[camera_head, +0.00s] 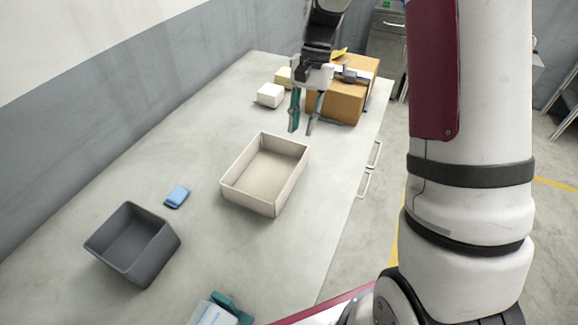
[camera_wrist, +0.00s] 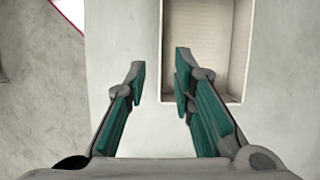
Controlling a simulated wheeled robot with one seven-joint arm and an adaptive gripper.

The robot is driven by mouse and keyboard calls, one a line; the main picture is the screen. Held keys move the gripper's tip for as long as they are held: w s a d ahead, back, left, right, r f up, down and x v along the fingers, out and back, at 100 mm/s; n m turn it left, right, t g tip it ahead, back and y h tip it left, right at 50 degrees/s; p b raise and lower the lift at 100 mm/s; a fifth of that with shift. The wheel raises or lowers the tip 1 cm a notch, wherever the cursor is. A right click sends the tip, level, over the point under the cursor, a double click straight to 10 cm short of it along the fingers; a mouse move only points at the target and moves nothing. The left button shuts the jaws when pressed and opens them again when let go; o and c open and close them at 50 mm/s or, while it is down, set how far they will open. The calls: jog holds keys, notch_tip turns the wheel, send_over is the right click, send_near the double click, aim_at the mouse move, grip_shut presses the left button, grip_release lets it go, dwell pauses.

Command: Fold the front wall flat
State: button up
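A beige open-topped box (camera_head: 248,199) stands on the grey-white table, and its walls look upright. In the wrist view the box (camera_wrist: 205,35) shows at the upper centre right, partly behind one finger. Which wall is the front one I cannot tell. My gripper (camera_head: 302,128) hangs above the table, beyond the far right side of the box in the head view. Its two teal fingers point down, apart and with nothing between them; they also show in the wrist view (camera_wrist: 160,72). I see no clear contact with the box.
A brown cardboard box (camera_head: 345,103) stands behind my gripper, near white blocks (camera_head: 270,95). A dark grey bin (camera_head: 133,243) and a blue item (camera_head: 177,196) lie left of the beige box. The table's right edge has handles (camera_head: 364,184).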

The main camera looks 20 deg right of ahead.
aim_at(294, 172)
jog(key=x, duration=0.4)
jog(key=p+x, duration=0.1)
jog(key=x, duration=0.4)
jog(key=p+x, duration=0.1)
jog(key=x, duration=0.4)
jog(key=shift+w+d+f, duration=0.1)
jog(key=shift+w+f, duration=0.1)
jog(key=shift+f, duration=0.2)
grip_shut()
